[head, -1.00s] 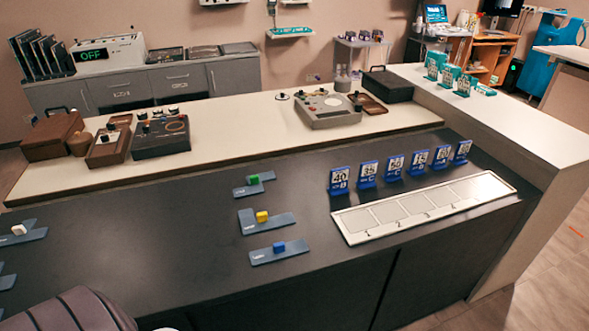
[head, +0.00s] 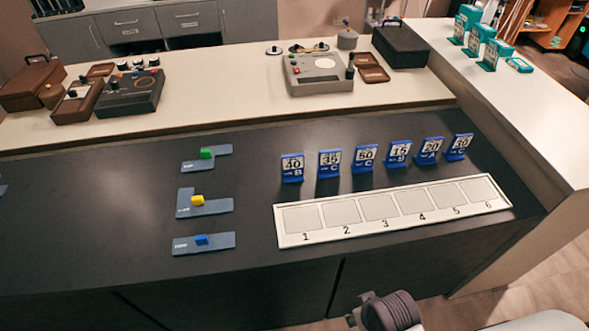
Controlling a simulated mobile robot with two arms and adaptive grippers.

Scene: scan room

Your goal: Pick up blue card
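Neither gripper shows in the head view.
A cream counter behind holds a grey device (head: 318,74). Teal cards (head: 495,52) stand at the upper right. The dark counter's left is mostly bare.

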